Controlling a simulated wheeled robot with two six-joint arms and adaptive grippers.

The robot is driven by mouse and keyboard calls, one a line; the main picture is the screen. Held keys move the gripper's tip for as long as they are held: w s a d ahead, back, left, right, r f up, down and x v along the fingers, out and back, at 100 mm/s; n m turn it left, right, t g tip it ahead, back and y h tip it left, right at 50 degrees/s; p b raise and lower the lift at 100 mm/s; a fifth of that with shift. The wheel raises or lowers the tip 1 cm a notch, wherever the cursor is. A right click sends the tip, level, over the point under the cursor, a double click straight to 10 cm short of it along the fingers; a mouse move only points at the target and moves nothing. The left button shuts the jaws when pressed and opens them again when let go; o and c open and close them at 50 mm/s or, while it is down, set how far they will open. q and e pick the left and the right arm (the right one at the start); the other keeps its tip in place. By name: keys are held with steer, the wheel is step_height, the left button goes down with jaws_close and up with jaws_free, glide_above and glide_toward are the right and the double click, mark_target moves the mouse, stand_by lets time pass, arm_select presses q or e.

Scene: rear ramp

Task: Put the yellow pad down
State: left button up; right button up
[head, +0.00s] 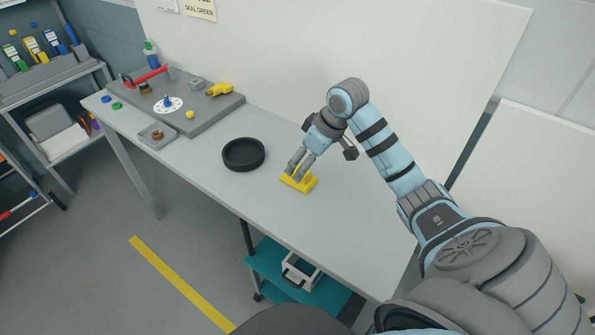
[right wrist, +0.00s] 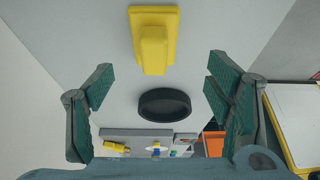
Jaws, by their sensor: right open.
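The yellow pad (head: 299,181) lies on the light grey table, to the right of a round black tray. It has a flat base with a raised block on top. In the right wrist view the yellow pad (right wrist: 153,38) is at the top centre, beyond the fingers and apart from them. My right gripper (head: 297,170) is just above the pad in the head view. In the right wrist view my right gripper (right wrist: 158,90) has its fingers wide apart with nothing between them. My left gripper does not show.
The black round tray (head: 243,166) is left of the pad, near the table's front edge. A grey board (head: 208,117) with a red-handled tool, a yellow item and small parts fills the table's far left. The table (head: 350,225) is bare right of the pad. A white panel stands behind.

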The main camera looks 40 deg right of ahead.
mark_target(298, 168)
steer(key=x, duration=0.4)
steer(key=b+x, duration=0.1)
steer(key=x, duration=0.1)
steer(key=shift+w+d+f, duration=0.2)
steer(key=shift+w+f, duration=0.05)
steer(key=shift+w, duration=0.2)
steer(key=shift+s+r, duration=0.1)
steer(key=c, duration=1.2)
